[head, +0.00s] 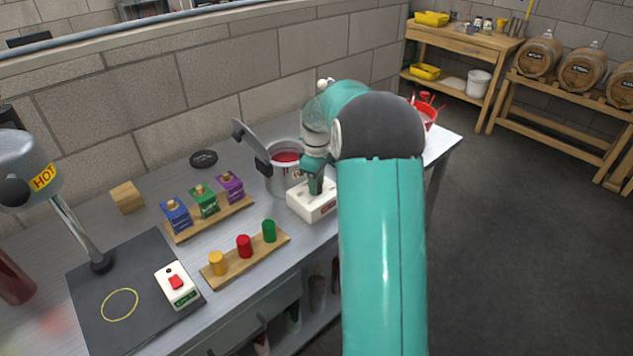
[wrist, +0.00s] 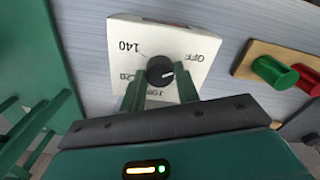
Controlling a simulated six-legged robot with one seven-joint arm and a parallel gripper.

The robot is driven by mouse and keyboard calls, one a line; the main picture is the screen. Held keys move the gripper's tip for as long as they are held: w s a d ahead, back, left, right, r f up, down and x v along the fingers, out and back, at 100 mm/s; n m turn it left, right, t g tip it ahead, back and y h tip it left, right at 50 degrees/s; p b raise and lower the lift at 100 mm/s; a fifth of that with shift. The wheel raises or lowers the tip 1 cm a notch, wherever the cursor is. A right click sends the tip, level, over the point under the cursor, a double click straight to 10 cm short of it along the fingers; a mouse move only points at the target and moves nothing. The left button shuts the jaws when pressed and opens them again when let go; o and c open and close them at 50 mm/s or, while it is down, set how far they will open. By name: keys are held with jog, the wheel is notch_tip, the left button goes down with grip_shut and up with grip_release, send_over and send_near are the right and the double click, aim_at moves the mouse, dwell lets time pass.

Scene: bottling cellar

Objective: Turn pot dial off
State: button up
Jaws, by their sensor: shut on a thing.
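The pot dial (wrist: 160,70) is a round black knob on a white control box. It is marked 140, OFF and lower numbers, partly covered by my fingers. A light mark on the knob points right, below the OFF label. My gripper (wrist: 161,86) is shut on the knob, with a green finger at each side. In the head view the white box (head: 304,203) stands on the bench in front of the grey pot (head: 272,183), which holds something red. My gripper (head: 315,182) reaches down onto the box and hides the knob there.
A wooden strip with yellow, red and green pegs (head: 244,246) lies left of the box. Behind it is a rack of blue, green and purple blocks (head: 204,201). A lamp marked HOT (head: 30,170) and a switch box (head: 177,286) are at the left.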

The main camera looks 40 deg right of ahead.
dwell(0.4)
jog(key=o, duration=1)
jog(key=shift+c, duration=0.2)
notch_tip(320, 180, up, 14)
jog(key=shift+f, duration=0.15)
